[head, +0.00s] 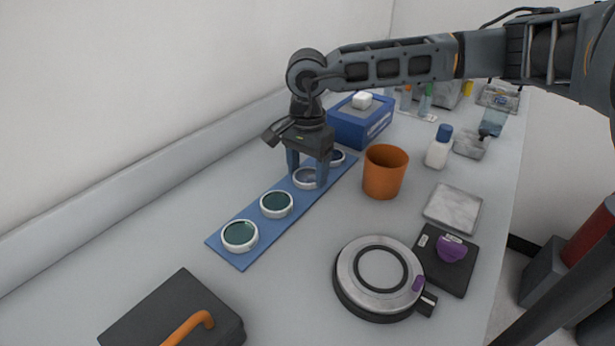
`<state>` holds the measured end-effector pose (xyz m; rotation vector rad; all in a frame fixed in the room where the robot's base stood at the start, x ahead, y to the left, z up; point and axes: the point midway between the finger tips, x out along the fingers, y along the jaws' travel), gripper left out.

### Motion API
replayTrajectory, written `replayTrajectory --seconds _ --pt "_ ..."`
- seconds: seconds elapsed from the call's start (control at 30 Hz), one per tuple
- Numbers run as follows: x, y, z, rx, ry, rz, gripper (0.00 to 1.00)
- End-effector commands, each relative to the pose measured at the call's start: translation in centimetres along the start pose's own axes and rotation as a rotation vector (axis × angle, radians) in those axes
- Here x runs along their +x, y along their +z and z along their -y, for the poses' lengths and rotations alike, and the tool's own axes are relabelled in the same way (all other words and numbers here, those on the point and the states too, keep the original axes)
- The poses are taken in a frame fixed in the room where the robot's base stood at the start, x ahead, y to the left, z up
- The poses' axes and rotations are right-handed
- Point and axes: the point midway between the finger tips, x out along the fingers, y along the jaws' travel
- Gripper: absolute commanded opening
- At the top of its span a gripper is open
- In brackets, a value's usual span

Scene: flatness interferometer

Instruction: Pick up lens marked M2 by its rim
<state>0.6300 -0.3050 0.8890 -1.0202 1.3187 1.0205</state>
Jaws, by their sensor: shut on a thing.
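Several round lenses with white rims sit in a row on a blue strip (232,255). The two nearest, a front lens (239,236) and a second lens (276,204), have dark green glass. My gripper (308,174) points down over the third lens (305,183), with one finger on each side of its rim, and is shut on it. This lens still appears at the level of the strip. A further lens (337,157) lies just behind the gripper, partly hidden. No M2 marking can be read on any lens.
An orange cup (385,172) stands close to the right of the gripper, and a blue box (361,123) behind it. A white bottle (438,149), a pale square plate (453,208) and a round metal device (378,279) are further right.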

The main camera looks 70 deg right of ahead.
Motion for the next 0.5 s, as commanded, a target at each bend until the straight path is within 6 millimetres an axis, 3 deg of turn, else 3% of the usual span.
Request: replayTrajectory --seconds 0.1,0.5 --pt "-0.02 0.0 0.01 0.0 0.0 0.0 0.35" --pt "-0.7 -0.05 0.05 -0.001 -0.002 -0.002 0.34"
